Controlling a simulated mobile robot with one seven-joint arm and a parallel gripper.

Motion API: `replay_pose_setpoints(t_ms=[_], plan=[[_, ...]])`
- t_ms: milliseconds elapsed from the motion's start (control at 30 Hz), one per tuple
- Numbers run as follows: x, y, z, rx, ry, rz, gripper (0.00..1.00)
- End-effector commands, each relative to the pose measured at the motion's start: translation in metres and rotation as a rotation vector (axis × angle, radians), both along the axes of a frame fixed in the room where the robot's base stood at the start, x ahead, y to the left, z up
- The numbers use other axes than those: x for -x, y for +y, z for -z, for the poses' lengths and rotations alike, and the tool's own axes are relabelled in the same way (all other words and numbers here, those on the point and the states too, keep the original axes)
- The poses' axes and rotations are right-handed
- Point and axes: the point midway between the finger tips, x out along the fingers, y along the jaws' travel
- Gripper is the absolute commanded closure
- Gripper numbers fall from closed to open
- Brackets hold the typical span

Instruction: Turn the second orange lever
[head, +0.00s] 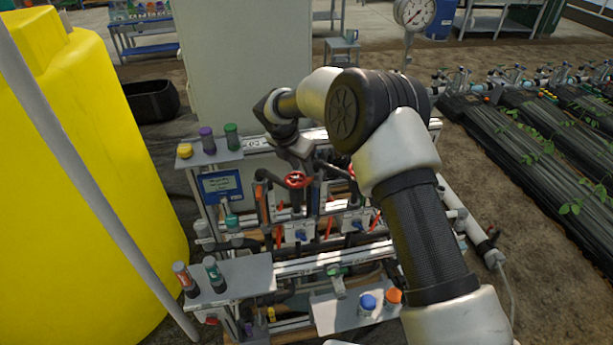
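Several orange levers show among the pipes of the skid in the head view. One upright orange lever (262,204) is at the left, beside the blue sign. Another orange lever (329,226) is near the middle, and a further one (376,221) is to the right, close to my arm. I cannot tell which of them counts as the second. My gripper (301,160) points down over the back of the skid, above a red handwheel (298,180). Its fingertips are small and partly lost against the pipes, so its opening and any contact are unclear.
A yellow tank (90,190) stands at the left with a grey pole in front. Small bottles stand on the grey shelves (240,280). A pale cabinet (235,60) rises behind the skid. A pressure gauge (414,12) is at the top right, above planted rows (550,140).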

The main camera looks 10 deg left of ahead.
Motion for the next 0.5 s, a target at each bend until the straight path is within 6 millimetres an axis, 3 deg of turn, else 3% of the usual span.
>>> replay_pose_setpoints(t_ms=[200,500], plan=[[-0.014,-0.007,0.038,0.000,0.002,0.001,0.69],[-0.022,-0.010,0.056,0.000,0.000,0.001,0.69]])
